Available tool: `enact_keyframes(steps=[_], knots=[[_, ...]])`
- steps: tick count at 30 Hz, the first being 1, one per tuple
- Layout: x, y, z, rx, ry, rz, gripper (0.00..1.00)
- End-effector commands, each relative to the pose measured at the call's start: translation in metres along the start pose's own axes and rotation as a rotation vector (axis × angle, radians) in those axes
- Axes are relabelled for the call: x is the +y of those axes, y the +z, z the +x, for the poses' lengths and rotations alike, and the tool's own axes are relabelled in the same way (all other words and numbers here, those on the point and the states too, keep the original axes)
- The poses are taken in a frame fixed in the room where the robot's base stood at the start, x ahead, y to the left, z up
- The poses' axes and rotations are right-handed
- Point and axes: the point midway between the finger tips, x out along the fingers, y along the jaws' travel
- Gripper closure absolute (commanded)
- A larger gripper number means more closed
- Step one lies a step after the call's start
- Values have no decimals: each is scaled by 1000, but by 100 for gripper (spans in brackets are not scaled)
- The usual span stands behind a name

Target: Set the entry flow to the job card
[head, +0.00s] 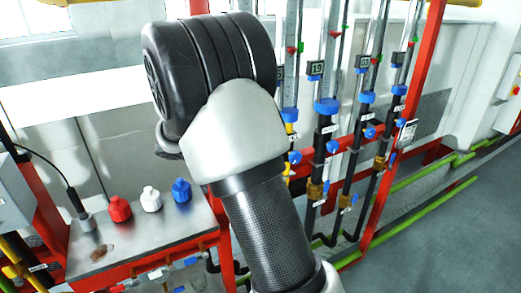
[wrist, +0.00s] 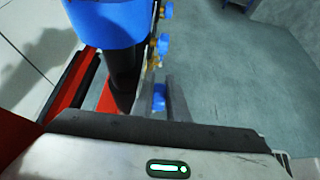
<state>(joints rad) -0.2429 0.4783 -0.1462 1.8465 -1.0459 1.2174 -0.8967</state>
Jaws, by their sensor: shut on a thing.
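In the wrist view my gripper (wrist: 172,100) reaches forward from the bottom edge, with a grey finger beside a small blue knob (wrist: 159,97). It is shut on this knob; the contact is partly hidden. A black pipe with a wide blue collar (wrist: 108,24) rises close on the left.
A steel bench (head: 140,236) at left carries red (head: 119,209), white (head: 151,199) and blue (head: 181,190) capped bottles. A red frame post (head: 400,140) and green floor pipes (head: 420,208) stand right. Open floor (head: 450,250) lies at lower right.

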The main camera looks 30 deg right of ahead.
Motion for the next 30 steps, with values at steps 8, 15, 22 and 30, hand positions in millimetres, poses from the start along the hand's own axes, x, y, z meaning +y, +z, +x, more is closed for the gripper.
enact_keyframes(steps=[8,15,22,30], knots=[[0,2,0,137,-1,0,100],[0,0,2,182,0,0,100],[0,-1,3,187,0,-1,100],[0,-1,3,186,0,-1,78]])
